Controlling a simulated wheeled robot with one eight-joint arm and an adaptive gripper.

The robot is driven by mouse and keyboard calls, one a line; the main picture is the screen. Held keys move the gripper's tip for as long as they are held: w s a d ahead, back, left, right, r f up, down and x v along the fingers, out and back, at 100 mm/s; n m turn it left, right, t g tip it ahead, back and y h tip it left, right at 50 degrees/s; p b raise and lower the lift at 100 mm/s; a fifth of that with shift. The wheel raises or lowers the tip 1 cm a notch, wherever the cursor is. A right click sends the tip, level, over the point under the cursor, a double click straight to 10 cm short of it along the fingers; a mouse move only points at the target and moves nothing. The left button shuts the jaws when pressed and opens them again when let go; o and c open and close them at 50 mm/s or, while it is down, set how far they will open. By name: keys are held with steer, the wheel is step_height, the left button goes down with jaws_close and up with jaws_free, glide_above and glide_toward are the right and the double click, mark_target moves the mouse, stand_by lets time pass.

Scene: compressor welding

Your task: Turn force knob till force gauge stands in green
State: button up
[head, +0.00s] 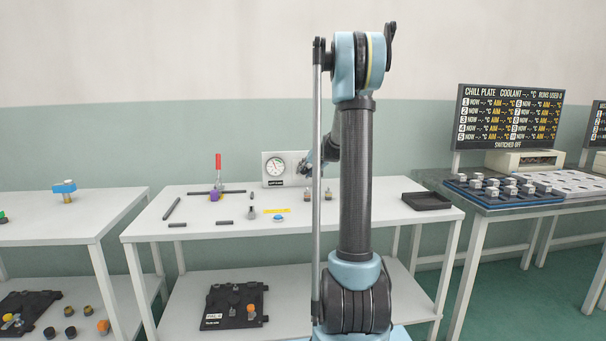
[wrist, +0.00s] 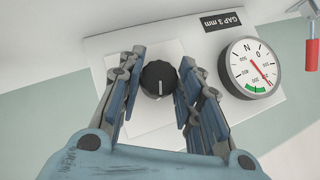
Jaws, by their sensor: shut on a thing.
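The black round force knob (wrist: 158,78) with a white mark sits on a pale panel (wrist: 98,45) in the wrist view. My gripper (wrist: 160,88) has its fingers on either side of the knob and is shut on it. The force gauge (wrist: 251,68) is a white round dial right of the knob. Its red needle points to the lower right, just outside the right end of the green band at the bottom. In the head view the gauge (head: 274,168) stands at the back of the middle table; my arm hides the knob there.
The middle table (head: 360,212) holds a red-handled clamp (head: 218,162), dark bars and small parts at left, and a black tray (head: 426,201) at right. A chill plate board (head: 508,118) stands over the right table.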

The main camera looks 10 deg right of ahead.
steer(key=m+y, duration=0.2)
steer(key=y, duration=0.1)
steer(key=m+t+y, duration=0.1)
steer(key=shift+d+f+y, duration=0.25)
steer(key=shift+d+y, duration=0.05)
steer(key=shift+d, duration=0.05)
steer(key=m+t+y, duration=0.1)
steer(key=m, duration=0.1)
steer(key=m+t+y, duration=0.1)
steer(key=m+y, duration=0.1)
steer(key=shift+f+y, duration=0.3)
steer(key=shift+t, duration=0.3)
steer(key=o, duration=1.1)
steer(key=shift+c, duration=0.2)
steer(key=v, duration=1.2)
steer(key=shift+f, duration=0.2)
